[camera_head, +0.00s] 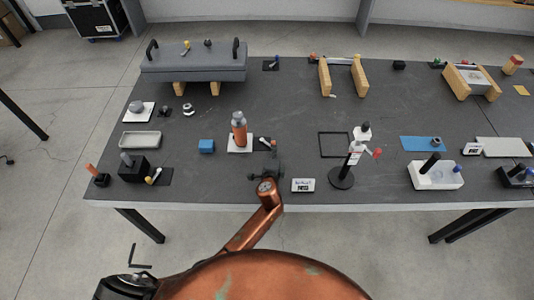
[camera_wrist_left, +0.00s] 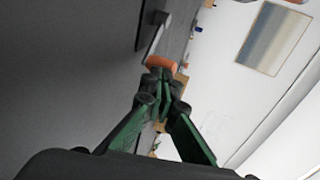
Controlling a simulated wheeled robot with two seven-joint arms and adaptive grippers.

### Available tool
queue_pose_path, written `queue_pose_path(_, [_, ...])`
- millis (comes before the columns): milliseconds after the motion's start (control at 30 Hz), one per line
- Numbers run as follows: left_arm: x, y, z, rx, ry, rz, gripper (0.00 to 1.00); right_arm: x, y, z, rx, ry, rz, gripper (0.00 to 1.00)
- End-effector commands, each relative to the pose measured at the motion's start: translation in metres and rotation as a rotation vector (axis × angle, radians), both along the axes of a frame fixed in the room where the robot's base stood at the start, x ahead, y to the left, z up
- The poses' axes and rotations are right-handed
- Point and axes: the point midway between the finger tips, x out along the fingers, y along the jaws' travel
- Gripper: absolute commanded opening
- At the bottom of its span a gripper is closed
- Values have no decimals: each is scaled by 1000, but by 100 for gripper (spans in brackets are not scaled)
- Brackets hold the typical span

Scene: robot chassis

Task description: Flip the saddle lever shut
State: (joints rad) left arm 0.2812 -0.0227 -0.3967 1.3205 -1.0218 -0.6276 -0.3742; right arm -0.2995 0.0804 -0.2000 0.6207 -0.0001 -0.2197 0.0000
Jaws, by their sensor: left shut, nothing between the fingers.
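My left gripper (camera_head: 268,165) is over the table's front edge, at the end of my copper arm. In the left wrist view its green-sided fingers (camera_wrist_left: 155,88) meet at the tips and hold nothing. A small lever-like part (camera_head: 264,141) with a pale shaft and reddish end lies just beyond the gripper, on a dark base. I cannot tell for sure whether it is the saddle lever or how far it is turned. An orange rounded thing (camera_wrist_left: 161,62) shows just past the fingertips; contact is unclear. My right gripper is not in view.
A label block (camera_head: 303,185) and a white figure on a black stand (camera_head: 342,178) are to the right. Mid-table behind the bottle is mostly clear.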

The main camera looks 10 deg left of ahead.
Motion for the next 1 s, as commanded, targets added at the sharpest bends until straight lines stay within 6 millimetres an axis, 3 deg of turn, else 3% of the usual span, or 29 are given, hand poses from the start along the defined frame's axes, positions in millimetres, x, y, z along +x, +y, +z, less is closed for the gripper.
queue_pose_path(500, [21, -17, 0, 0, -1, -2, 0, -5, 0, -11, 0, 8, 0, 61])
queue_pose_path(1000, [23, -18, 1, 0, -1, -2, 0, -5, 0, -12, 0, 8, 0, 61])
